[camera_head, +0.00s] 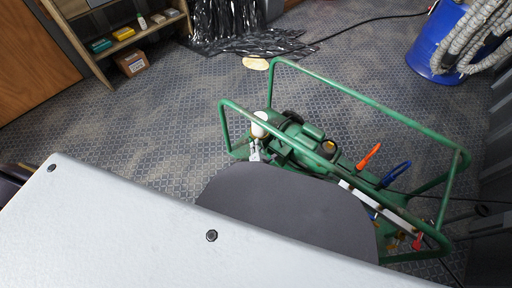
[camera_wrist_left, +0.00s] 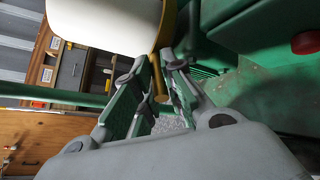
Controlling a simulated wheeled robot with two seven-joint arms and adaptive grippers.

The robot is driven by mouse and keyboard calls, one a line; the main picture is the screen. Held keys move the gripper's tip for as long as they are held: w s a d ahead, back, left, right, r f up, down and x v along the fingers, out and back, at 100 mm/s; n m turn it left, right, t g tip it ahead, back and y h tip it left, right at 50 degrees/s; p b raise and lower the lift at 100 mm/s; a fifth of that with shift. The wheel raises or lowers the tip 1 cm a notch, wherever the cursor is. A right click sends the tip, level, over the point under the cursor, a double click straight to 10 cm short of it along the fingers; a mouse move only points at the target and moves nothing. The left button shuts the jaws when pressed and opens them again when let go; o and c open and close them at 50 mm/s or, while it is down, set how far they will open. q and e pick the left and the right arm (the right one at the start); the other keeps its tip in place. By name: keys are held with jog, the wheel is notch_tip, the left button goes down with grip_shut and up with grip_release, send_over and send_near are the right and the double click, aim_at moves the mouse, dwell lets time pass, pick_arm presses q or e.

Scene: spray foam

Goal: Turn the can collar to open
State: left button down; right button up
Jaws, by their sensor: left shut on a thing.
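A white rounded can (camera_head: 260,124) stands at the left end of a green tubular-framed machine (camera_head: 365,97). In the left wrist view the white can (camera_wrist_left: 105,22) fills the top left, with a yellow collar (camera_wrist_left: 167,24) along its edge. A thin yellow part of the collar runs down between my fingers. My left gripper (camera_head: 254,155) is just below the can. In the wrist view the left gripper (camera_wrist_left: 155,68) is shut on this yellow part. The fingers partly hide the contact. My right gripper is in neither view.
The green frame's rails surround the machine closely. An orange handle (camera_head: 369,156) and a blue handle (camera_head: 396,174) rise at its right. A blue drum (camera_head: 437,50) with ribbed hoses stands far right. Black sheeting (camera_head: 235,25) lies behind. Carpet at left is clear.

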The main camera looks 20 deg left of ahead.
pick_arm(q)
jog(key=shift+d, duration=0.1)
dwell(0.4)
jog(key=c, duration=1.5)
grip_release()
jog(key=shift+r, duration=0.1)
jog(key=shift+r, duration=0.15)
jog(key=shift+r, duration=4.8)
